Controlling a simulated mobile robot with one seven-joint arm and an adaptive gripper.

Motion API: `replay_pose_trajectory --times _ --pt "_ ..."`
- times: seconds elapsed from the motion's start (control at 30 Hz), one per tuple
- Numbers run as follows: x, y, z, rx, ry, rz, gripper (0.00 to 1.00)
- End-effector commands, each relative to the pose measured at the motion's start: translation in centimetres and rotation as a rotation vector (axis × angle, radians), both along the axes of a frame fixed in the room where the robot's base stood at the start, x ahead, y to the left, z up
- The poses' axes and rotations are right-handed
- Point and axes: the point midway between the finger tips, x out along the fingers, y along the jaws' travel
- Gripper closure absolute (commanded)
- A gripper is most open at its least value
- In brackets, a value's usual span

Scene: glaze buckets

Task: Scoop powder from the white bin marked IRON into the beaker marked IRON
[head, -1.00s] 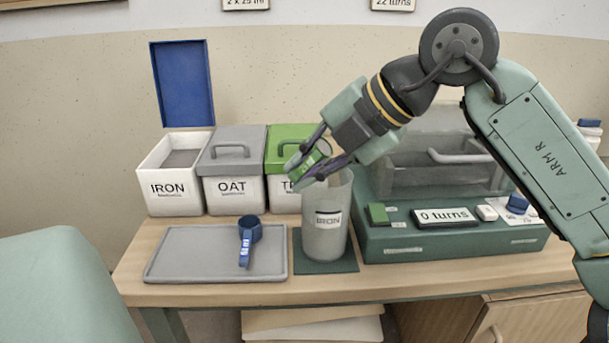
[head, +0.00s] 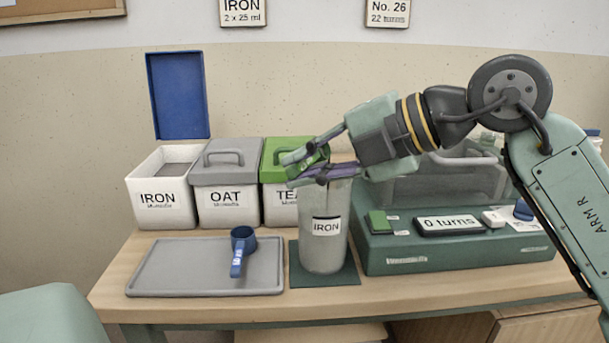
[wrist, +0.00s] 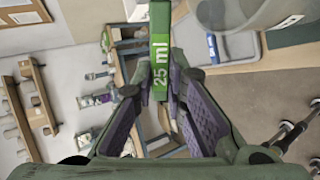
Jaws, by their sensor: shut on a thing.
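The white bin marked IRON (head: 160,203) stands open at the left of the row, its blue lid (head: 178,95) raised behind it. Grey powder (head: 177,167) shows inside. The clear beaker marked IRON (head: 324,250) stands upright on a dark green mat (head: 310,279). My gripper (head: 305,172) is shut on a green scoop at the height of the beaker's rim. The scoop's handle (wrist: 160,60) reads 25 ml in the wrist view. I cannot tell whether its cup holds powder. My fingers hide part of the rim.
A blue scoop (head: 238,254) lies on a grey tray (head: 190,287). Closed OAT (head: 228,206) and green-lidded bins stand right of IRON. A green machine (head: 450,255) reading 0 turns stands right of the beaker. Wall signs read IRON 2 x 25 ml (head: 242,12) and No. 26, 22 turns (head: 387,14).

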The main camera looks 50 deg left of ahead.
Motion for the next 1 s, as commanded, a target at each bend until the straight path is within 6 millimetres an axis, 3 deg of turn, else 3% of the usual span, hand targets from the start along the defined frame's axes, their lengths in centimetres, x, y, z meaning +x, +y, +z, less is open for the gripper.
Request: replay_pose_trajectory --times 1.0 --pt "0.19 -0.51 0.05 0.248 0.095 0.0 1.0"
